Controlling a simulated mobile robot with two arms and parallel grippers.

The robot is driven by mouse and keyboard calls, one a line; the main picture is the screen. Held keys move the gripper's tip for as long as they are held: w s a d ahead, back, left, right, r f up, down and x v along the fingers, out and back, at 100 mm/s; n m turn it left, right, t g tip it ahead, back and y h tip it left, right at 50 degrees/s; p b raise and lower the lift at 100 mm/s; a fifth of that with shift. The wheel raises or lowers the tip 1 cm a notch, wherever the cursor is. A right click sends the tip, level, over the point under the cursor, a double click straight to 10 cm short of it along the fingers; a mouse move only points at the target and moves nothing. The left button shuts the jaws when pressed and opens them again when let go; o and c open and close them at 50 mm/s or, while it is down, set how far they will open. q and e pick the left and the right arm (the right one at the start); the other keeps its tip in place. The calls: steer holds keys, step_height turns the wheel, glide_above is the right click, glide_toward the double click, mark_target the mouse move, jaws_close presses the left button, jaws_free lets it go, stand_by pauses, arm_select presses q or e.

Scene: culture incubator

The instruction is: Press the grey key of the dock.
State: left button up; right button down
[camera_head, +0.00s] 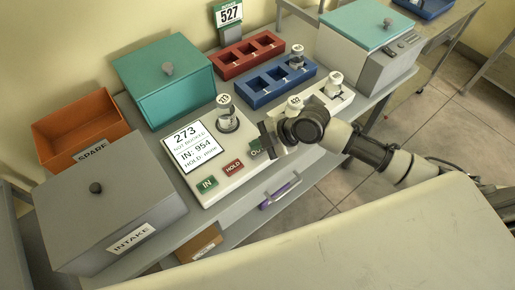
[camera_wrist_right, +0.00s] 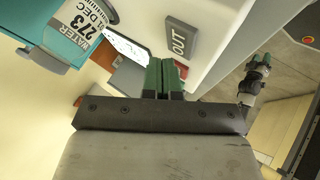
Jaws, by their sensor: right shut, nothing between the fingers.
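The dock (camera_head: 225,180) is a white slanted panel with a screen, a green IN key, a red HOLD key and a grey OUT key (camera_head: 256,147). The OUT key (camera_wrist_right: 181,40) shows fully in the right wrist view but is partly hidden by my gripper in the head view. My right gripper (camera_head: 268,141) is shut and empty over the dock's right part. Its green fingertips (camera_wrist_right: 166,72) appear just beside the OUT key; I cannot tell whether they touch. A small dark, green-tipped shape (camera_wrist_right: 258,66) in the wrist view looks like my left gripper, too small to read.
A capped bottle (camera_head: 228,118) stands at the dock's back. Red (camera_head: 236,62) and blue (camera_head: 262,98) racks lie behind. Bottles on a white holder (camera_head: 345,100) stand close by my right gripper. The intake box (camera_head: 85,215) and orange spare bin (camera_head: 62,112) are left.

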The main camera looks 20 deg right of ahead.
mark_target(258, 153)
steer(key=shift+r+p, duration=2.1)
steer(key=shift+r, duration=0.5)
steer(key=shift+f, duration=0.1)
steer(key=shift+a, duration=0.1)
